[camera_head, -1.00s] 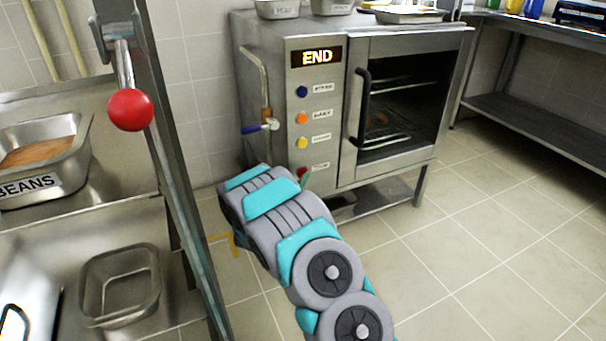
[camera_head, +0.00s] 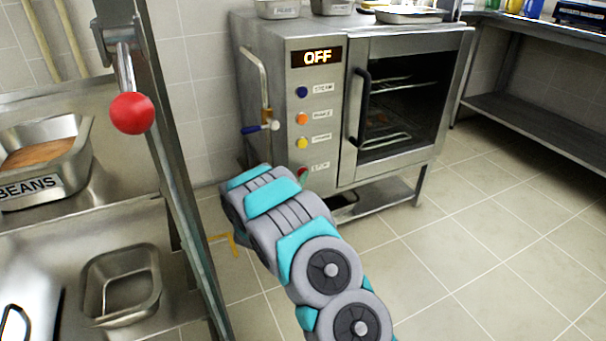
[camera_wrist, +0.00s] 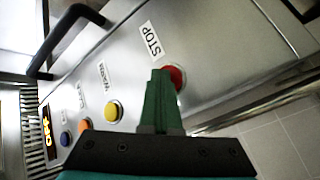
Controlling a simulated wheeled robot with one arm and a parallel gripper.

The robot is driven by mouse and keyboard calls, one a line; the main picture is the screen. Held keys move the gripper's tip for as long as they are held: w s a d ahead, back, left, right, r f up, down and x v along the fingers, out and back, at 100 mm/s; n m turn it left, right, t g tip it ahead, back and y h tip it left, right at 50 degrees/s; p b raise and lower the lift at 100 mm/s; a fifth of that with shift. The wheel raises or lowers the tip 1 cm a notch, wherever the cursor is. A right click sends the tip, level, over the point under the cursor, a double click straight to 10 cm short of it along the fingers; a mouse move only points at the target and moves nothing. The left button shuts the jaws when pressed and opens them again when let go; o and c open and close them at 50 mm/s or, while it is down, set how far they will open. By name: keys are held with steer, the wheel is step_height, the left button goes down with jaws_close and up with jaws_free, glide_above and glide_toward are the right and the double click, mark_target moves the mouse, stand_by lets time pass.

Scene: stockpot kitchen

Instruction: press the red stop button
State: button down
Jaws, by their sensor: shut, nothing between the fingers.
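The red stop button (camera_wrist: 176,76) is on the oven's steel front panel, beside its STOP label (camera_wrist: 151,38). In the head view a sliver of the red button (camera_head: 302,171) shows just past my arm, lowest in the button column. My gripper (camera_wrist: 162,73) is shut and empty. Its green fingertips overlap the left part of the red button in the wrist view and look to be at or touching it. The oven display (camera_head: 317,57) reads OFF.
Yellow (camera_head: 302,143), orange (camera_head: 301,118) and blue (camera_head: 301,92) buttons sit above the red one. The oven door handle (camera_head: 360,106) is to their right. A lever with a red ball (camera_head: 131,113) stands at the left. The floor (camera_head: 480,240) at right is clear.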

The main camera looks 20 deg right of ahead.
steer(key=shift+s, duration=0.8)
steer(key=shift+s+d+b, duration=0.1)
steer(key=shift+s+b, duration=0.5)
steer(key=shift+s, duration=1.9)
